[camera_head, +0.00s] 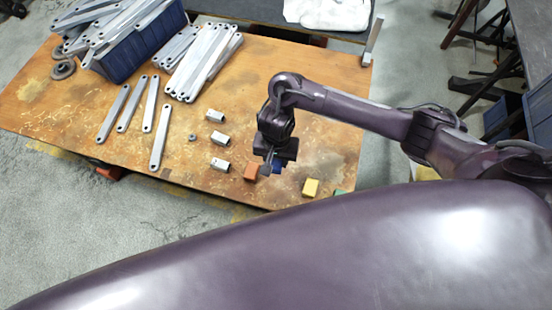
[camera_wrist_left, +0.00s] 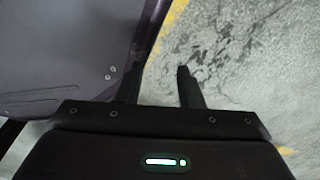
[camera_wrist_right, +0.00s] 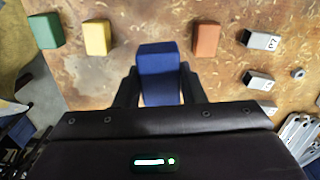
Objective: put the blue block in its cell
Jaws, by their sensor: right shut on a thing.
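The blue block (camera_head: 278,168) is between the fingers of my right gripper (camera_head: 270,164), which is shut on it. The right wrist view shows the blue block (camera_wrist_right: 159,76) gripped between both dark fingers. I cannot tell whether its underside touches the table. An orange block (camera_head: 251,171) is close on its left, and a yellow block (camera_head: 311,187) is to its right. Three small grey metal pieces with dark markings, one of them here (camera_head: 220,164), stand to the left; I cannot tell if any is a cell. My left gripper (camera_wrist_left: 158,80) is open and empty above the floor.
The worn wooden table (camera_head: 60,110) holds a blue bin (camera_head: 135,55) heaped with grey brackets. More brackets (camera_head: 159,137) lie near its middle left. A green block (camera_wrist_right: 46,31) is beyond the yellow one.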

